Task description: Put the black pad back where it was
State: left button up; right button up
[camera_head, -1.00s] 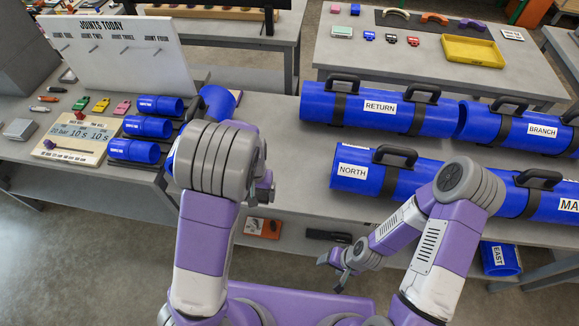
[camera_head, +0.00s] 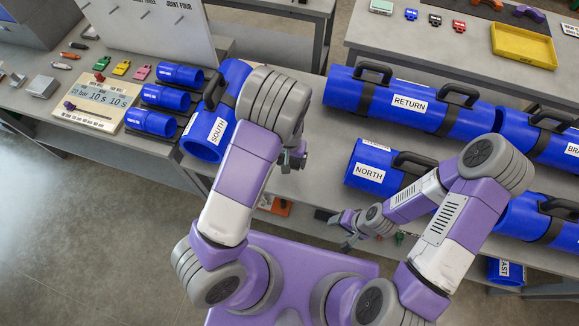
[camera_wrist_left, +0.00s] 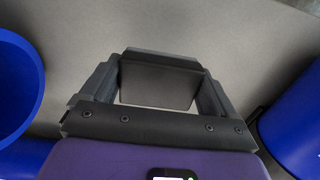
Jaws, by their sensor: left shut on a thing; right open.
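The black pad (camera_wrist_left: 158,85) shows in the left wrist view as a dark flat block between the fingers of my left gripper (camera_wrist_left: 155,95). The gripper is shut on it, above bare grey table. In the head view my left gripper (camera_head: 292,160) is partly hidden by its own wrist, and the pad is hard to make out there. It is between the blue SOUTH pipe (camera_head: 208,147) on the left and the blue NORTH pipe (camera_head: 362,178) on the right. My right gripper (camera_head: 347,230) is open and empty, low in front of the table edge.
Blue RETURN (camera_head: 383,98) and BRANCH (camera_head: 545,140) pipes with black handles lie at the back right. Small blue pipes (camera_head: 165,97) and a timer board (camera_head: 93,104) stand at the left. A yellow tray (camera_head: 522,45) is on the far table. Bare table lies between SOUTH and NORTH.

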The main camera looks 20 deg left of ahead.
pick_arm(q)
notch_tip(320, 180, down, 6)
jog(key=shift+w+r, duration=0.1)
dwell(0.4)
jog(key=shift+f+b, duration=0.35)
jog(key=shift+b, duration=0.15)
jog(key=o, duration=0.7)
jog(key=shift+c, duration=0.2)
jog(key=shift+r, duration=0.1)
